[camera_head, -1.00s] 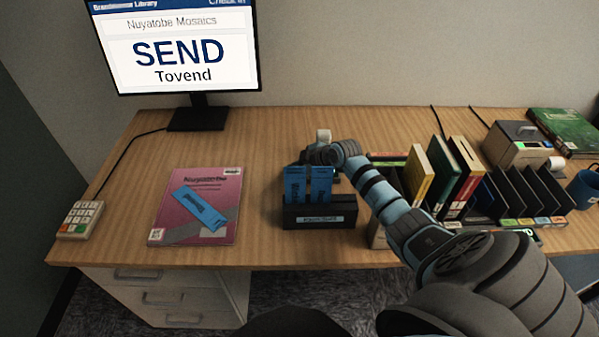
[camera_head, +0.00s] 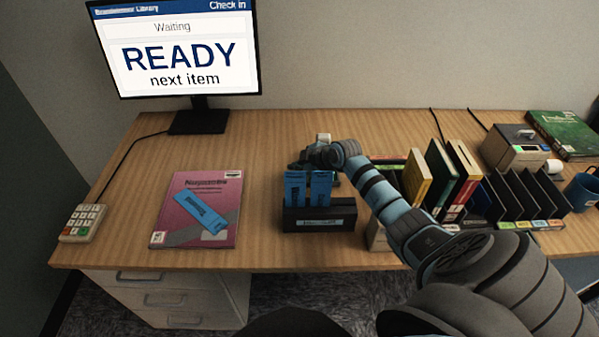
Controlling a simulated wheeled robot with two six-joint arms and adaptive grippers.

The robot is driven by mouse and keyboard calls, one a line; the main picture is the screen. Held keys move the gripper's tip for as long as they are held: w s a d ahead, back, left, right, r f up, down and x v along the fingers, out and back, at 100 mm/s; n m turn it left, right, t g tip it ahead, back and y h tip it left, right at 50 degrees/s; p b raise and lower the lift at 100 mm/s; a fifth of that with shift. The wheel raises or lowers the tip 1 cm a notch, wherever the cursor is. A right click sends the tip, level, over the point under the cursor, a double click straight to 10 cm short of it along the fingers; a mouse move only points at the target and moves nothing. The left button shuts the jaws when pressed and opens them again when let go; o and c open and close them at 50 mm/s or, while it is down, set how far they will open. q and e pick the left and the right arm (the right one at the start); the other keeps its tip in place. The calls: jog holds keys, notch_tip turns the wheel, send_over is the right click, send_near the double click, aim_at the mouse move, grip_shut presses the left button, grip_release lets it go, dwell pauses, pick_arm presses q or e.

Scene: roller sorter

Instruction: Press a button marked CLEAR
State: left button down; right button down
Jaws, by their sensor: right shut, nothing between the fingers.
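A small keypad (camera_head: 82,223) with pale, green and red keys lies at the desk's left end; its key labels are too small to read, so I cannot tell which is CLEAR. The monitor (camera_head: 180,55) reads "Waiting", "READY", "next item". My right gripper (camera_head: 303,166) is shut and empty, just behind the black holder of blue slips, which partly hides it. A small pale-topped device (camera_head: 324,138) shows just behind the gripper, mostly hidden. I cannot tell whether the gripper touches it. My left gripper is out of view.
A pink book (camera_head: 178,192) with a blue slip (camera_head: 200,210) on it lies left of the black slip holder (camera_head: 318,226). Upright books (camera_head: 440,175), a black rack (camera_head: 520,195), a label printer (camera_head: 512,148) and a blue mug (camera_head: 583,190) crowd the right.

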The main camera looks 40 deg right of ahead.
notch_tip(320, 180, up, 5)
jog(key=p, duration=0.4)
jog(key=shift+r+p, duration=0.1)
jog(key=shift+p, duration=0.25)
dwell(0.7)
